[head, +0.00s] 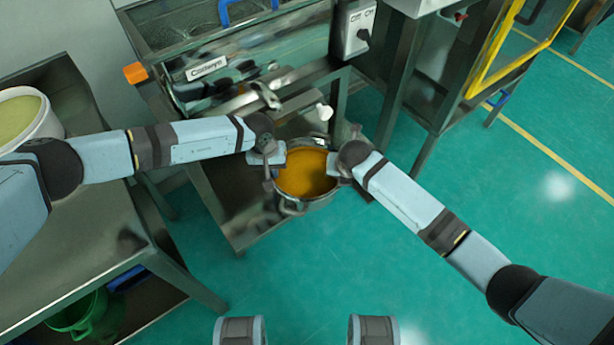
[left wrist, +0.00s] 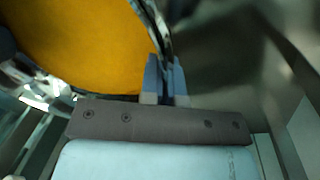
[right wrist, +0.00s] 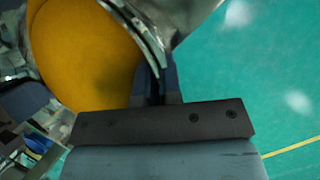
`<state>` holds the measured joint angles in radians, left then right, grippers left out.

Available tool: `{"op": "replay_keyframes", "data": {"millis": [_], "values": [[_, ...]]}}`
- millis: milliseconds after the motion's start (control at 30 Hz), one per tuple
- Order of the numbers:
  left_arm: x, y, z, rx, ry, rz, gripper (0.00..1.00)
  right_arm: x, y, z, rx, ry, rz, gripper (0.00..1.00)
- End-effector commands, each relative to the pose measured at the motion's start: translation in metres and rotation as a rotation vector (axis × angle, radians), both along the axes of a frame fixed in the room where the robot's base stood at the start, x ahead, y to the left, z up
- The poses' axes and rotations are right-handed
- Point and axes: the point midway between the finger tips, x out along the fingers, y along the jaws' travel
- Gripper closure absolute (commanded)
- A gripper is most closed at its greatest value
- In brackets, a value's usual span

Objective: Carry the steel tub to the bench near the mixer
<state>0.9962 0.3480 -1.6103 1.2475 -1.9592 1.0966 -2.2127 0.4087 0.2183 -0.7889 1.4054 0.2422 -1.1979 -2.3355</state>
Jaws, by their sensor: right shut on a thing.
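The steel tub (head: 318,203) holds an orange-yellow mass (head: 305,177) and is upright between my two arms, in front of the machine. My left gripper (head: 279,157) is at the tub's left rim. In the left wrist view its fingers (left wrist: 165,80) are closed on the rim. My right gripper (head: 338,166) is at the right rim. In the right wrist view its fingers (right wrist: 156,82) are closed on the rim. I cannot tell whether the tub rests on the low steel shelf (head: 235,205) or is held above it. I cannot make out a mixer.
A steel bench (head: 95,235) on the left carries a white tub (head: 50,125); a green bucket (head: 85,315) is below it. The machine (head: 230,65) stands behind the tub. A yellow-framed steel stand (head: 440,75) is at upper right. Green floor (head: 500,190) on the right is free.

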Motion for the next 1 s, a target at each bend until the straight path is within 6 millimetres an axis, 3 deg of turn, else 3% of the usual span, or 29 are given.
{"op": "replay_keyframes", "data": {"millis": [533,1000], "values": [[0.001,0.001,0.006,0.001,-0.001,0.002,1.0,0.001,-0.002,0.005,-0.003,-0.001,-0.005,1.0],[0.001,0.001,0.045,0.001,0.0,0.003,1.0,0.001,-0.003,0.044,-0.004,-0.001,-0.005,1.0]]}}
